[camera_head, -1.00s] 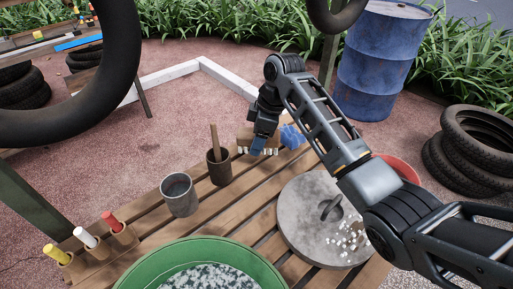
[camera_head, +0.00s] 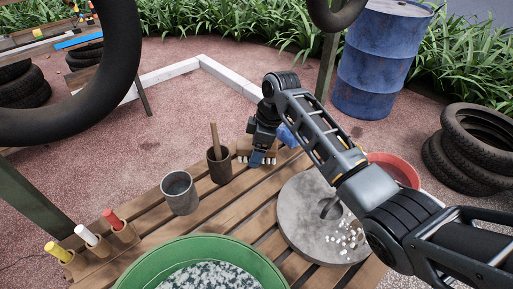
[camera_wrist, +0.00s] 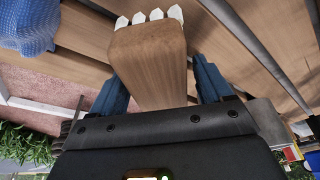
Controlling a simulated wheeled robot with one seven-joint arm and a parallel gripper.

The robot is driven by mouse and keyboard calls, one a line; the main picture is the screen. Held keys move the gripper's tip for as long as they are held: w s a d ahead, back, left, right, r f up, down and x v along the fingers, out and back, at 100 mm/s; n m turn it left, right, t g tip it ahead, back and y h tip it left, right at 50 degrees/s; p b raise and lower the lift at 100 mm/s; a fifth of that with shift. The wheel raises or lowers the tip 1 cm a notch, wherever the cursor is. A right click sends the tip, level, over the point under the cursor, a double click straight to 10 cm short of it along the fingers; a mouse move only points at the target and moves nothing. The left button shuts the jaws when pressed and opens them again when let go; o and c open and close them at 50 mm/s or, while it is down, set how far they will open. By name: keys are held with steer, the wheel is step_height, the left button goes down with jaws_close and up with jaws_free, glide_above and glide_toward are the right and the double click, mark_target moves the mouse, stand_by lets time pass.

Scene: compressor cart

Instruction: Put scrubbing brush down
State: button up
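The scrubbing brush (camera_head: 243,147) is a wooden block with white bristles. It is at the far end of the slatted wooden table, just right of the brown cup, with its bristles toward the slats. In the wrist view its block (camera_wrist: 150,70) lies between the two blue fingers of my gripper (camera_wrist: 160,82). Narrow gaps show beside the block near the finger bases, so the fingers look open around it. In the head view my gripper (camera_head: 258,157) is low over the table and covers the middle of the brush. Any contact under the bristles is hard to see.
A brown cup (camera_head: 220,169) with a stick and a grey metal cup (camera_head: 180,197) stand left of the brush. A blue cloth (camera_head: 286,136) lies right behind. A grey round lid (camera_head: 300,220), green tub (camera_head: 150,268) and red bowl (camera_head: 403,166) are nearer or to the right.

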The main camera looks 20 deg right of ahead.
steer(key=shift+o, duration=0.6)
steer(key=shift+r, duration=0.1)
steer(key=shift+r, duration=0.25)
steer(key=v, duration=1.1)
steer(key=shift+s+d+r, duration=0.1)
steer(key=shift+r, duration=0.15)
